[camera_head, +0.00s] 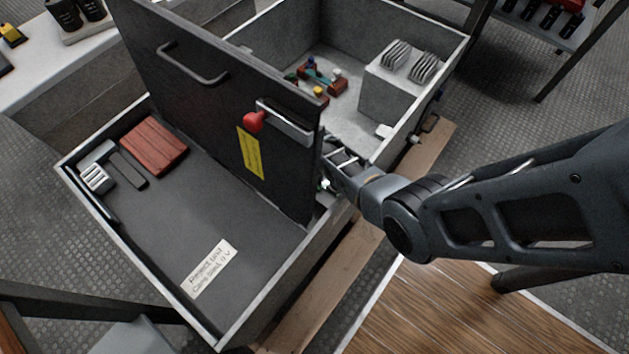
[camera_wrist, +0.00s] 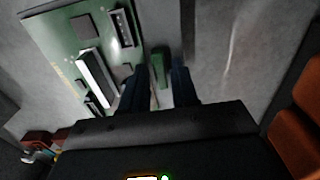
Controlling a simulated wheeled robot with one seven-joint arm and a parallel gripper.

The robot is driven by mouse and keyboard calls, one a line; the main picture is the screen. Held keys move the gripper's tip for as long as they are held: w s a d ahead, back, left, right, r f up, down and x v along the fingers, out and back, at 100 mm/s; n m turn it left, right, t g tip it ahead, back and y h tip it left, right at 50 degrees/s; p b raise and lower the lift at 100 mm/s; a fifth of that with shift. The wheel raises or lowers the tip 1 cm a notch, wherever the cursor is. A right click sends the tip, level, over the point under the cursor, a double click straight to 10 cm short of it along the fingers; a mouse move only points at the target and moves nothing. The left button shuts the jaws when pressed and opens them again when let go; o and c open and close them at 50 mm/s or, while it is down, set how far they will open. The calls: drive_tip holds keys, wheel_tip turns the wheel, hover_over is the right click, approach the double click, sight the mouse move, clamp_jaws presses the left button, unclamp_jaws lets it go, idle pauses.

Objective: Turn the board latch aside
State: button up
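A green circuit board (camera_wrist: 75,60) with dark chips and a pale connector fills the upper left of the wrist view. A small green upright piece (camera_wrist: 161,66), which looks like the board latch, stands just right of the board against a grey wall. My gripper (camera_wrist: 158,76) is open, one dark finger on each side of the lower part of this piece. I cannot tell whether either finger touches it. In the head view my gripper (camera_head: 329,174) reaches in at the right edge of the dark door panel; its fingertips, the board and the latch are hidden there.
The dark upright panel (camera_head: 215,105) carries a red knob (camera_head: 253,122), a handle and a yellow label. Behind it, the grey box (camera_head: 340,120) holds a red-brown block with terminals and a finned grey block (camera_head: 400,90). A tray (camera_head: 190,220) lies in front.

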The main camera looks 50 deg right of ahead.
drive_tip(key=shift+o, duration=0.8)
drive_tip(key=shift+r, duration=0.1)
drive_tip(key=shift+r+p, duration=2)
drive_tip(key=shift+r, duration=1.8)
